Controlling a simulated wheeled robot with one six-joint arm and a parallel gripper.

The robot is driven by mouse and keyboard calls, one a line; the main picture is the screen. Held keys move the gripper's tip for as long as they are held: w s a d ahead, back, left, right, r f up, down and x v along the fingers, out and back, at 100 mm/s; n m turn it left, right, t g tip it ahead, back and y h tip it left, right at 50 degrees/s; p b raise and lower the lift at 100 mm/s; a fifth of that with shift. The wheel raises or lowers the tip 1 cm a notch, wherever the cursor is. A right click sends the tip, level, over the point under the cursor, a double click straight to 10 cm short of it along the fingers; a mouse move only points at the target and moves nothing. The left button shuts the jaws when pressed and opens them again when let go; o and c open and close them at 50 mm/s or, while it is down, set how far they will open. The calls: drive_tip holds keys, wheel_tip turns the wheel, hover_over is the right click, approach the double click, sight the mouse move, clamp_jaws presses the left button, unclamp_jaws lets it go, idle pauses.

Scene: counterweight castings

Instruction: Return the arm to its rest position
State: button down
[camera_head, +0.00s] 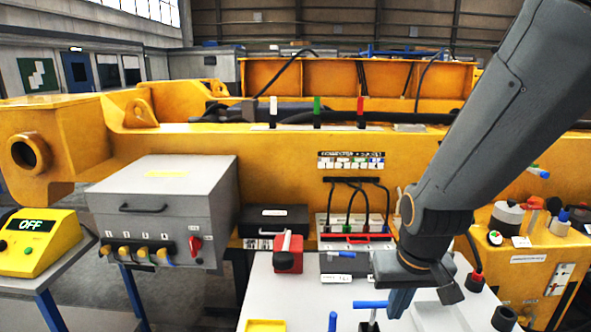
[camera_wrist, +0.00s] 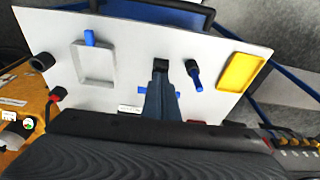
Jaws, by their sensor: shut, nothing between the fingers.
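My gripper (camera_head: 400,301) hangs at the end of my arm, over the right part of the white table (camera_head: 290,300) in the head view. Its fingers point down and are closed together with nothing between them. In the wrist view my gripper (camera_wrist: 161,68) shows above the white panel, its fingertips near the middle of the surface. A blue-handled piece (camera_head: 370,304) stands just left of the fingers in the head view. I cannot tell whether the fingertips touch anything. My arm reaches in from the upper right and hides part of the yellow machine.
The white table carries a yellow tray (camera_wrist: 241,72), a grey tray (camera_wrist: 96,64), a blue-and-black tool (camera_wrist: 194,76) and a red block (camera_head: 288,254). A grey box (camera_head: 165,190) and a yellow meter reading OFF (camera_head: 38,245) stand left. A large yellow machine (camera_head: 270,170) fills the back.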

wheel_tip(320, 180, down, 10)
drive_tip(key=g+b, duration=0.1)
drive_tip(key=b, duration=0.7)
drive_tip(key=shift+w, duration=0.3)
